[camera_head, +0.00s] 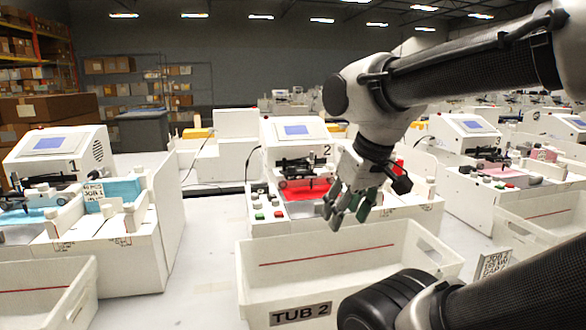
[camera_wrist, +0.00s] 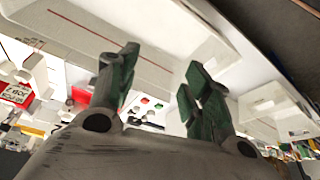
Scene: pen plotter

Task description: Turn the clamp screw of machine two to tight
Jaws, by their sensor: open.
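Machine two (camera_head: 296,131), white with a blue screen and the number 2, stands in the middle of the head view. Its dark pen carriage (camera_head: 300,168) sits over a red sheet (camera_head: 306,190). The clamp screw is too small to tell apart, and my arm hides part of the machine's right side. My gripper (camera_head: 345,208) hangs open and empty, fingers down, in front of the machine's right part and above the tub's back edge. In the wrist view its green-tipped fingers (camera_wrist: 157,75) are spread apart, with red and green buttons (camera_wrist: 146,101) seen between them.
White tub 2 (camera_head: 278,279) stands in front of machine two, with a red line inside. Machine one (camera_head: 53,150) is at left and machine three (camera_head: 468,133) at right, each with a tub in front. Bare white table shows between machines one and two.

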